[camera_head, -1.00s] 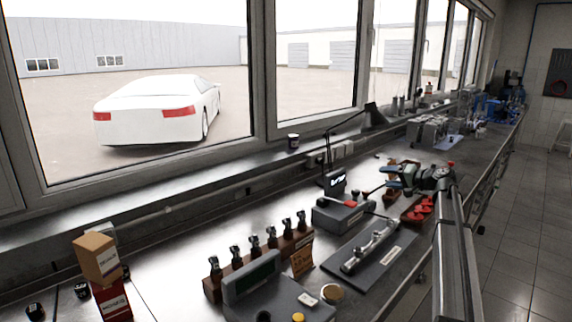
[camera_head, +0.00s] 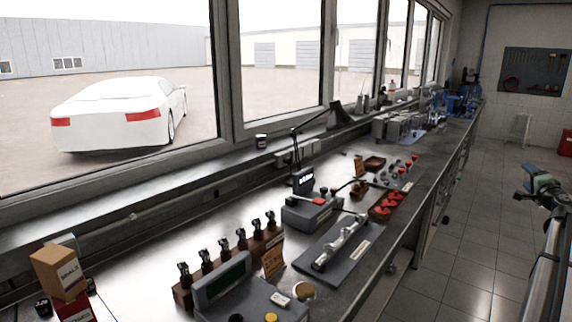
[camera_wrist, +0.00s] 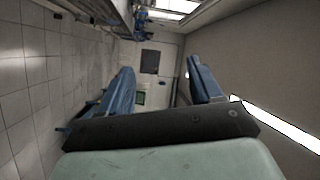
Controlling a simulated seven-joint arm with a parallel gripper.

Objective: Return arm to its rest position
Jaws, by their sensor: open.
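My gripper (camera_head: 530,187) is at the right edge of the head view, out over the tiled floor and clear of the workbench. In the wrist view its two blue fingers (camera_wrist: 162,92) stand wide apart with nothing between them. The gripper is open and empty. My arm runs down the lower right corner of the head view, and part of it is cut off by the frame.
The steel workbench (camera_head: 145,245) runs along the windows at left. It carries a rack of several pistons (camera_head: 225,255), a grey scale (camera_head: 240,295), a red parts tray (camera_head: 385,208) and boxes (camera_head: 60,272). The tiled floor (camera_head: 470,245) beside it is free.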

